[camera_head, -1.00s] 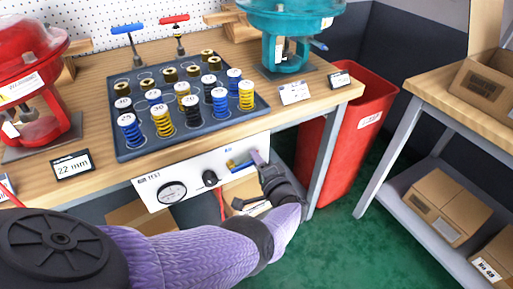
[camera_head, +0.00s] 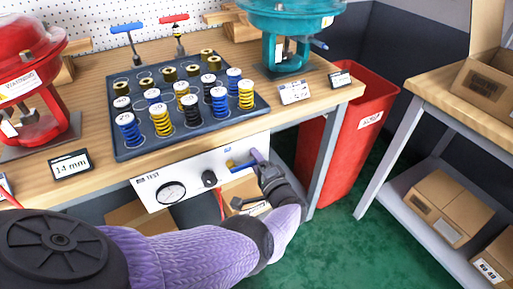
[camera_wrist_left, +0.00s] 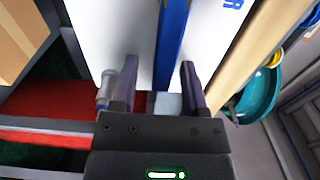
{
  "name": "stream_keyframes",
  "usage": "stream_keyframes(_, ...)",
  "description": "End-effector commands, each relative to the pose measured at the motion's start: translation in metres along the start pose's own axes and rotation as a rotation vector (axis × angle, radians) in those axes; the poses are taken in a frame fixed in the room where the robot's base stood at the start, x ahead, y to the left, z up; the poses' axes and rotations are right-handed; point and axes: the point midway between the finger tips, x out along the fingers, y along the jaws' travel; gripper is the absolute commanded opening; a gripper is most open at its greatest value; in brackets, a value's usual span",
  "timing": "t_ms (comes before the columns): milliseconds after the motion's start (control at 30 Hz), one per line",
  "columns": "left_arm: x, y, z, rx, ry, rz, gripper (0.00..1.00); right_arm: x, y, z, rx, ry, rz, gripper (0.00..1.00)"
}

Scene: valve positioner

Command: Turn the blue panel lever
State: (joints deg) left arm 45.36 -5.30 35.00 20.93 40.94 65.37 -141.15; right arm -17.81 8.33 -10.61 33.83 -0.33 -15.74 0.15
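The blue panel lever (camera_head: 243,167) is on the right part of the white test panel (camera_head: 150,194) under the bench front. It has a yellow part at its left end. My left gripper (camera_head: 262,160) is at the lever's right end. In the left wrist view, the blue lever (camera_wrist_left: 173,45) runs between the two spread fingers of my left gripper (camera_wrist_left: 160,85). My right gripper is out of view.
The panel also carries a round gauge (camera_head: 171,193) and a black knob (camera_head: 209,179). A spring tray (camera_head: 140,151), a red valve (camera_head: 35,65) and a teal valve (camera_head: 290,20) stand on the bench.

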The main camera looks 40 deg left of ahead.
Motion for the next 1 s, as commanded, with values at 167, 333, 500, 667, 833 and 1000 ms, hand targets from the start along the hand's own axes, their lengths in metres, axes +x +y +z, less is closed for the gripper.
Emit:
stream_keyframes(167, 0.0, 0.0, 0.0, 0.0, 0.0, 0.0, 0.59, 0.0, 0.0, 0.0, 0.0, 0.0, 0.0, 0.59)
stream_keyframes(333, -0.01, -0.001, -0.001, -0.001, 0.002, 0.003, 0.59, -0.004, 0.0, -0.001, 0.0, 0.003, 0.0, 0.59)
stream_keyframes(500, -0.053, -0.003, -0.001, -0.003, 0.002, 0.004, 0.59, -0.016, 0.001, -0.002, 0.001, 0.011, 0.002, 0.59)
stream_keyframes(667, -0.087, -0.001, -0.001, -0.001, 0.002, 0.003, 0.59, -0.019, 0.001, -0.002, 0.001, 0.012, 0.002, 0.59)
stream_keyframes(833, -0.1, 0.0, 0.0, 0.0, 0.0, 0.001, 0.59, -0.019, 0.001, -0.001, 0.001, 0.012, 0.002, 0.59)
stream_keyframes(1000, -0.1, 0.001, 0.0, 0.0, 0.0, 0.0, 0.59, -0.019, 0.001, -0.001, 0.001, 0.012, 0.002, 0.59)
